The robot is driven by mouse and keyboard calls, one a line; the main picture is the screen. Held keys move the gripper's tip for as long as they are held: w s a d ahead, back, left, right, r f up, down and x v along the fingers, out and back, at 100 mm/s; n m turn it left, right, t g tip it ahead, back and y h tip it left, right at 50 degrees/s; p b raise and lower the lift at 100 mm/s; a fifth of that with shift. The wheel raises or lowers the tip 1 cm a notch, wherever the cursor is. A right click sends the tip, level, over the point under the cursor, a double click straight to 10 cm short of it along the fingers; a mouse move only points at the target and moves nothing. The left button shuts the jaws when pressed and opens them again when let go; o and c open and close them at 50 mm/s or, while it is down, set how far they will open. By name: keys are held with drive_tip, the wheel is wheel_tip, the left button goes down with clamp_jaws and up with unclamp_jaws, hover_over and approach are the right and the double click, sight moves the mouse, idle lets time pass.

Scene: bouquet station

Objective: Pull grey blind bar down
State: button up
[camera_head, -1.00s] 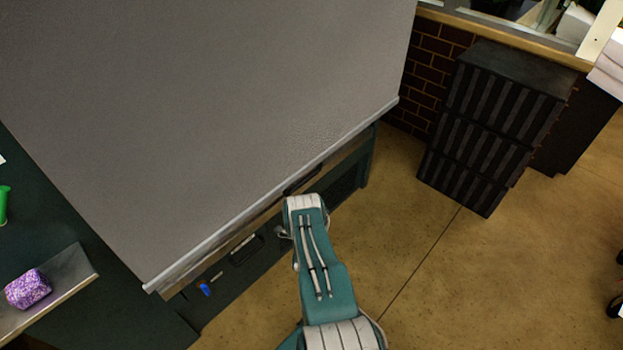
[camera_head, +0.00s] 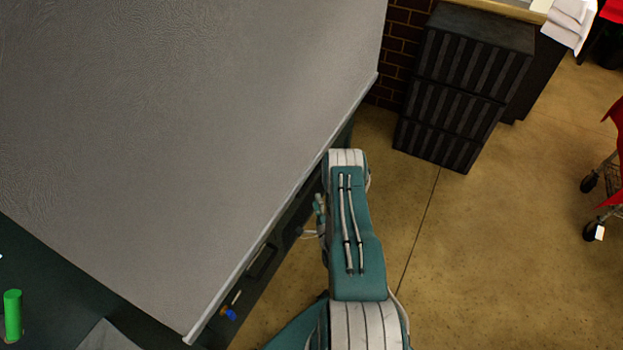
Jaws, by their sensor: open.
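The grey blind (camera_head: 200,120) fills the upper left of the head view. The pale grey blind bar (camera_head: 248,257) runs along its lower edge, slanting from bottom centre-left up to the right. My teal and white arm reaches up from the bottom, just right of the bar. The arm's far end overlaps the bar's line in the picture. I cannot tell whether anything touches the bar.
Below the bar is a dark cabinet front with a handle (camera_head: 262,260) and a small blue item (camera_head: 229,313). A green cylinder (camera_head: 13,315) stands at left. Black stacked crates (camera_head: 450,95) stand behind to the right. A red cart (camera_head: 605,190) is at far right. Tan floor (camera_head: 480,260) between is clear.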

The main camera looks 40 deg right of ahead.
sight(309, 181)
drive_tip(key=x, duration=0.8)
drive_tip(key=shift+w+a+r, duration=0.15)
drive_tip(key=shift+w+a, duration=0.1)
drive_tip(key=shift+w+d, duration=0.3)
drive_tip(key=shift+d, duration=0.05)
clamp_jaws()
drive_tip(key=shift+a, duration=0.1)
